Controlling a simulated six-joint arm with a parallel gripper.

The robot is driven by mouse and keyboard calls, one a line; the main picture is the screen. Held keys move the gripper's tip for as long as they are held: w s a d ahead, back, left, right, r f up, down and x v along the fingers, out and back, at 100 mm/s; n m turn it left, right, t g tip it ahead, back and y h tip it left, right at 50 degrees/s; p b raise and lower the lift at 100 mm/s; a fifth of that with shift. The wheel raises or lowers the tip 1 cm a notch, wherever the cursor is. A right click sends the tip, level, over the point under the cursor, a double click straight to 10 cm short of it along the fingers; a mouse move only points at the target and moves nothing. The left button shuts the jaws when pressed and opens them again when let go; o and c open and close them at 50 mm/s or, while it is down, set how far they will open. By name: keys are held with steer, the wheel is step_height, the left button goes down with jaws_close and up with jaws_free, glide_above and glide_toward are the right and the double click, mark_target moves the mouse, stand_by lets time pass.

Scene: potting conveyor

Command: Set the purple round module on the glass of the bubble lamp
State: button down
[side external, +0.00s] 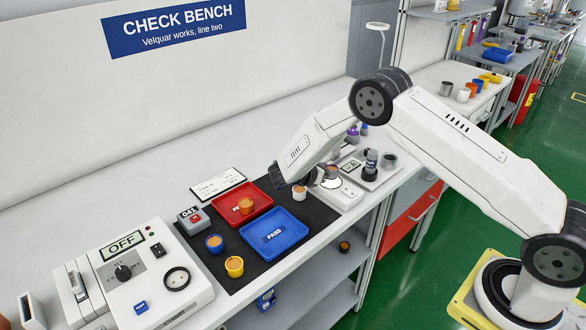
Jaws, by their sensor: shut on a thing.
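My gripper (318,177) is above the right part of the bench, fingers pointing down. It is shut on a small round module (332,172) with a brown-orange top, which I take for the purple one, though its wall looks dull and its colour is hard to make out. The bubble lamp (347,194) is a white box with a bright round glass (331,184). The module shows just above the glass in this view; I cannot tell whether they touch. A white round module (299,192) stands to the left of the lamp.
A red tray (262,192) holds an orange module. A blue PASS tray (290,248) is empty. Blue (214,244) and yellow (235,267) modules stand on the dark mat.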

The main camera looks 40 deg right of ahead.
steer(key=shift+f, duration=0.7)
steer(key=shift+f, duration=0.1)
steer(key=shift+c, duration=0.7)
jaws_free()
steer(key=shift+a, duration=0.1)
steer(key=v, duration=1.2)
